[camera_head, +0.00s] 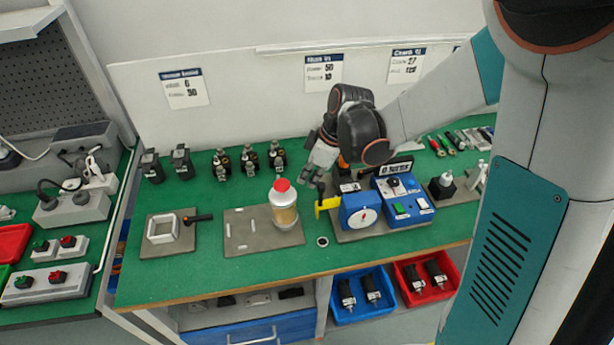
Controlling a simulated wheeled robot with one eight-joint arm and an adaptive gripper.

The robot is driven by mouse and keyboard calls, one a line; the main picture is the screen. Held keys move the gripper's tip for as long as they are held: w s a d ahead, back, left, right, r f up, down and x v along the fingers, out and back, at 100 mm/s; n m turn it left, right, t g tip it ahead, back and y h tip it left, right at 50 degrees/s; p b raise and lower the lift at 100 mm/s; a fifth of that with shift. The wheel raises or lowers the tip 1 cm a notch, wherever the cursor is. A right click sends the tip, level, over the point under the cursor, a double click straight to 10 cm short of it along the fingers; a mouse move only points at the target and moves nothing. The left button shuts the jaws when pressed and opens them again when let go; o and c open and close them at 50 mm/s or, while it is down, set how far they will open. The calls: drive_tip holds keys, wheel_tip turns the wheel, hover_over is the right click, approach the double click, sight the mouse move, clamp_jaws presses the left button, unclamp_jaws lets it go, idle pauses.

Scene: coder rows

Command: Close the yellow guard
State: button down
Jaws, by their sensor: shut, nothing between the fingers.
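The yellow guard (327,205) is a small yellow piece at the left side of the blue machine with a white dial (358,212), on the green bench. It stands out to the left of the machine. My gripper (316,182) is shut and empty, pointing down just above and behind the guard. I cannot tell whether the fingertips touch it. My arm reaches in from the right and hides part of the area behind the machine.
A bottle with a red cap (284,204) stands on a grey plate just left of the guard. A blue control box (403,200) with buttons is right of the dial machine. A white square frame (163,229) lies farther left. Several dark parts stand along the back.

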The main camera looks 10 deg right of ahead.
drive_tip(key=d, duration=0.8)
drive_tip(key=shift+a, duration=0.1)
wheel_tip(320, 180, up, 10)
drive_tip(key=f+p, duration=0.1)
drive_tip(key=p, duration=0.3)
drive_tip(key=s+r+m+t+h, duration=0.1)
drive_tip(key=s+r+m, duration=0.2)
drive_tip(key=s, duration=0.3)
drive_tip(key=s+a+r+m+t+h, duration=0.1)
drive_tip(key=s+r+m+t, duration=0.1)
drive_tip(key=s+m, duration=0.3)
drive_tip(key=s+r+m+t+h, duration=0.1)
drive_tip(key=s+r+m+t, duration=0.1)
drive_tip(key=s+r+m, duration=0.2)
drive_tip(key=s, duration=0.3)
drive_tip(key=shift+s+a+r+m, duration=0.15)
drive_tip(key=shift+s+m, duration=0.15)
